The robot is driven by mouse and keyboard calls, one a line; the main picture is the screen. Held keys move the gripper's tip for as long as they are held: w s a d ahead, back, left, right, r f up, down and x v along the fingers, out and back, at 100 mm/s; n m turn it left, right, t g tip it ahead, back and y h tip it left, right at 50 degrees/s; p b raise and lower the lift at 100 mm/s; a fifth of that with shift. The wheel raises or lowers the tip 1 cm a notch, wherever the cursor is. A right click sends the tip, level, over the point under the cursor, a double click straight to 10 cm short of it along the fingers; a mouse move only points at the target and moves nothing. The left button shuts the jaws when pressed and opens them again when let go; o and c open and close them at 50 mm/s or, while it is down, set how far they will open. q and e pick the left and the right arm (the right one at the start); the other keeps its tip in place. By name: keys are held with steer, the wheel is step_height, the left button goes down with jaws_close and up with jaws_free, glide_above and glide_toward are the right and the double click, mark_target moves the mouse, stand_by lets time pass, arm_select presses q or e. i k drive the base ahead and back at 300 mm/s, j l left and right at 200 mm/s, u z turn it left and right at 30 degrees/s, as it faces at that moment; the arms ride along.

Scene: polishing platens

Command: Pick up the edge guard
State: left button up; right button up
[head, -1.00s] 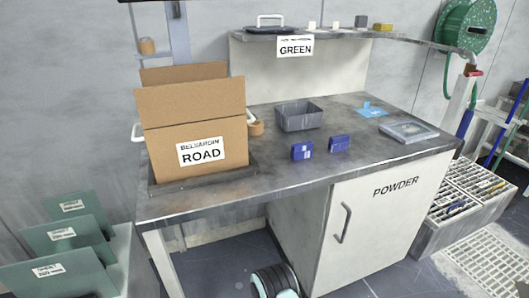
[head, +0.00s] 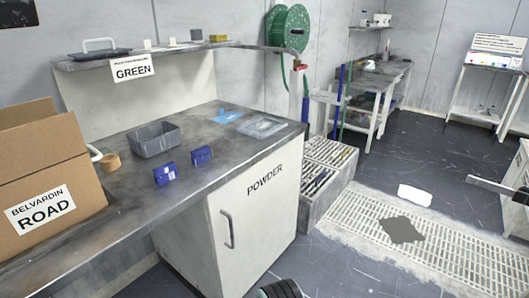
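I cannot tell which thing, if any, is the edge guard; nothing in view is labelled so. Two small dark blue blocks with white marks, a left one (head: 165,174) and a right one (head: 201,156), stand near the front edge of the grey workbench (head: 130,195). A blue flat piece (head: 228,117) and a clear flat case (head: 262,126) lie farther right on the bench. Small pale blocks (head: 197,35) and a yellow one (head: 218,38) sit on the raised shelf.
A grey bin (head: 155,140), a tape roll (head: 110,162) and a cardboard box (head: 45,185) stand on the bench. Slotted crates (head: 325,165) stand beside the powder cabinet (head: 255,205).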

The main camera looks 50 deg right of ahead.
mark_target(199, 155)
steer(key=z, duration=1.2)
